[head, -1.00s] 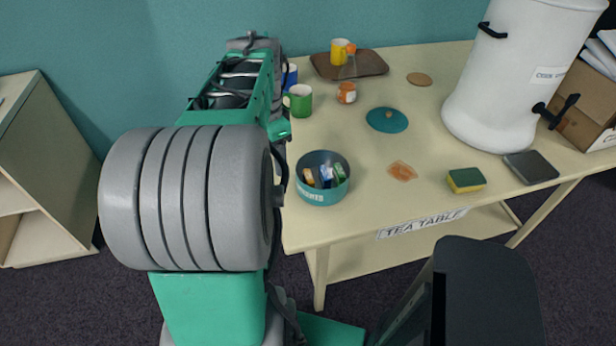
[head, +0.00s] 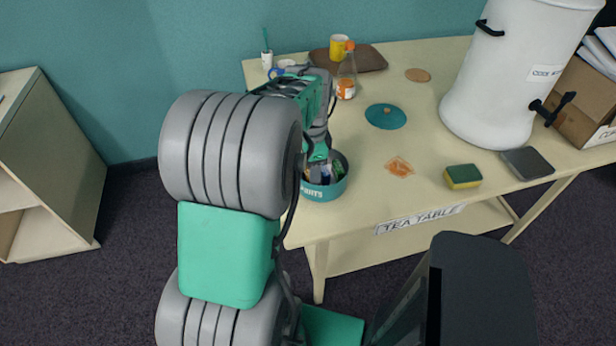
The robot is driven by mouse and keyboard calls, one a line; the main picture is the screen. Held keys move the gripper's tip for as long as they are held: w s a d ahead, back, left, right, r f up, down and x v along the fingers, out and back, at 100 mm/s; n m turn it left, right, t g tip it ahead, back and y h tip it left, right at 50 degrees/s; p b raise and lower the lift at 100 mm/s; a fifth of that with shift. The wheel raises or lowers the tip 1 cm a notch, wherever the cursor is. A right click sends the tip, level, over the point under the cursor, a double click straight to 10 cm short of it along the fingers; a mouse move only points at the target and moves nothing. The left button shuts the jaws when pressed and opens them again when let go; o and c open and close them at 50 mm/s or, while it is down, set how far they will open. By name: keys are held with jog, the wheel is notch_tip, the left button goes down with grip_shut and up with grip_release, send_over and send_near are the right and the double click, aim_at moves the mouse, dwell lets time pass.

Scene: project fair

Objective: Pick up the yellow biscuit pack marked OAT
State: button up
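The teal bowl (head: 338,189) stands near the table's left front corner, its label partly readable. Several small packs lie in it: a blue and white one (head: 325,173), a green one (head: 338,171), and a sliver of yellow-orange (head: 307,175) at the left, probably the yellow pack. The OAT marking cannot be read. My gripper (head: 318,161) points down over the bowl, at its back rim. The fingertips are small and partly hidden, so I cannot tell whether they are open or touching a pack.

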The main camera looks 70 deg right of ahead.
jog(key=c, duration=0.9)
jog(key=shift+r, duration=0.1)
